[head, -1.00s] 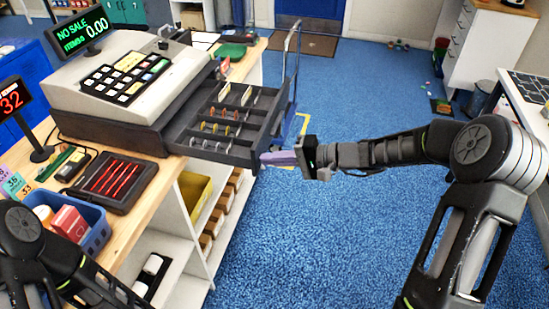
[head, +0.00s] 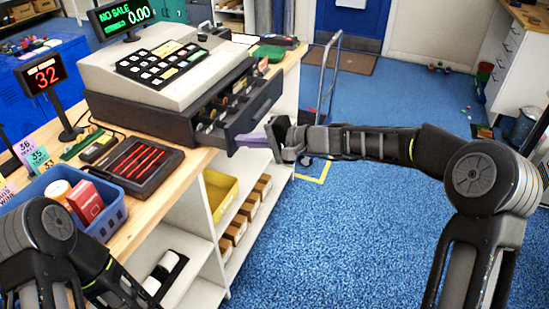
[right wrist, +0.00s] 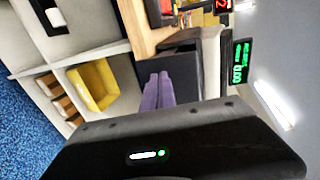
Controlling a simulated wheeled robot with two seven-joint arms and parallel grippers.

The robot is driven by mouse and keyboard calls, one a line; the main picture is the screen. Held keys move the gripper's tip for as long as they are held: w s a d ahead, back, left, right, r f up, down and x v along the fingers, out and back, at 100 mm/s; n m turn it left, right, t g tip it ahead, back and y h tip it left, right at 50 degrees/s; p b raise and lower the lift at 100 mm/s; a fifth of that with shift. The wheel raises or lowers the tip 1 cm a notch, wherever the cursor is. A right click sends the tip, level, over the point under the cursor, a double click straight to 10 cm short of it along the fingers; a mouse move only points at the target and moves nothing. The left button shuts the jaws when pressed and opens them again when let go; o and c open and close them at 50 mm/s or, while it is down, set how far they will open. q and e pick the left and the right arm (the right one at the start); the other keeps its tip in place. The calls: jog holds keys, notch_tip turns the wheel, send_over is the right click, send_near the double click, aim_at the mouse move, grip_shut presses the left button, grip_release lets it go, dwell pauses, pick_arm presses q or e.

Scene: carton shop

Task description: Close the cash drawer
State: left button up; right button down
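The grey cash register (head: 160,65) stands on the wooden counter. Its dark cash drawer (head: 262,101) is partly open to the right, with the front part of its coin and note compartments showing. My right gripper (head: 248,140) has purple fingers at the drawer's front face, near its lower, near end. In the right wrist view the purple fingers (right wrist: 157,92) lie together, shut and empty, pointing at the dark drawer front (right wrist: 183,65). I cannot tell whether they touch it. My left arm shows at the lower left, but its gripper is out of view.
Shelves below hold a yellow bin (head: 222,190). A hand trolley (head: 325,85) stands behind the drawer.

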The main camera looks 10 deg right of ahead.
jog(key=w+a, duration=0.1)
jog(key=a, duration=0.2)
jog(key=w+a, duration=0.4)
jog(key=a, duration=0.1)
jog(key=shift+w+a+b, duration=0.25)
jog(key=shift+a+b, duration=0.1)
pick_arm(q)
jog(key=shift+f, duration=0.6)
pick_arm(e)
jog(key=shift+r, duration=0.2)
pick_arm(q)
jog(key=shift+d+f, duration=0.1)
